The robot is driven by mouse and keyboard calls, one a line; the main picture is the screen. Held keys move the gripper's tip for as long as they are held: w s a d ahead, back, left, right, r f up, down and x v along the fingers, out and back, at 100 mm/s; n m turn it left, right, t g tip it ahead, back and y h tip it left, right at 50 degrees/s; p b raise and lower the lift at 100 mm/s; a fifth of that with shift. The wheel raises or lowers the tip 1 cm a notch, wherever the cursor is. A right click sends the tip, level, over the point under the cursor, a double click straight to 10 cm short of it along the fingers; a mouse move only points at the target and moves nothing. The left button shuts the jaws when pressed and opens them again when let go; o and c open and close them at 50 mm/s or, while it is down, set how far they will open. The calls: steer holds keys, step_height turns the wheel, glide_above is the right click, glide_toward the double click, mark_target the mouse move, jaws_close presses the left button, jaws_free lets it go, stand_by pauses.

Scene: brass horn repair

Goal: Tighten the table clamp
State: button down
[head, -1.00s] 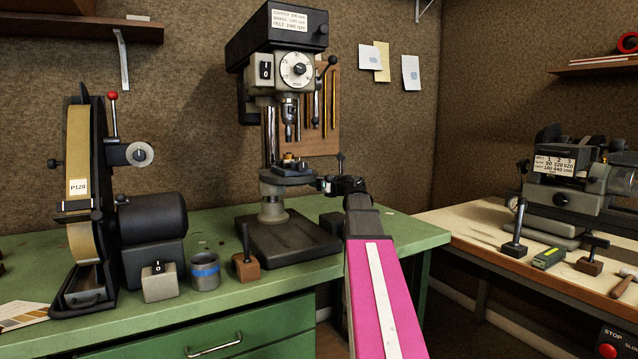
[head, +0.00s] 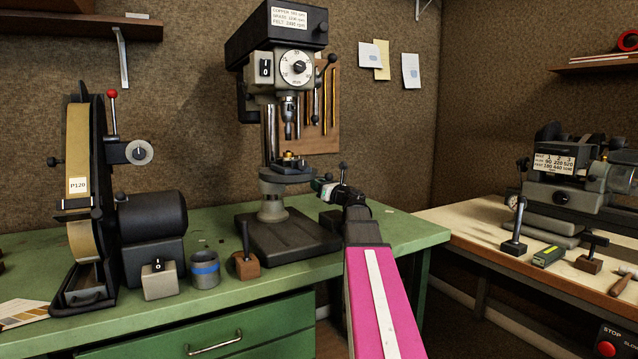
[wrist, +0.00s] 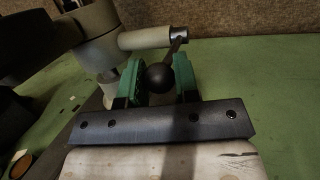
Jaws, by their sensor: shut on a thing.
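The table clamp is on the drill press (head: 270,200), near its small round work table (head: 287,172). In the wrist view its lever ends in a black ball knob (wrist: 160,77) and runs up to a pale grey cylinder (wrist: 145,38) beside the column. My gripper (wrist: 158,90) has its green fingers on both sides of the ball and is shut on the lever. The ball hides the exact contact. In the head view my gripper (head: 323,188) is just right of the column, below the work table; my wrist partly hides the clamp there.
The green bench (head: 395,228) has free room right of the press base. Another machine (head: 565,190) stands on the right bench.

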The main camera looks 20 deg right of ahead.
steer(key=shift+f+t, duration=0.3)
steer(key=shift+f, duration=0.05)
steer(key=c, duration=0.9)
jaws_free()
steer(key=v, duration=1)
steer(key=shift+s+d+f, duration=0.15)
steer(key=shift+s+d, duration=0.1)
steer(key=shift+s, duration=0.05)
steer(key=shift+o, duration=0.2)
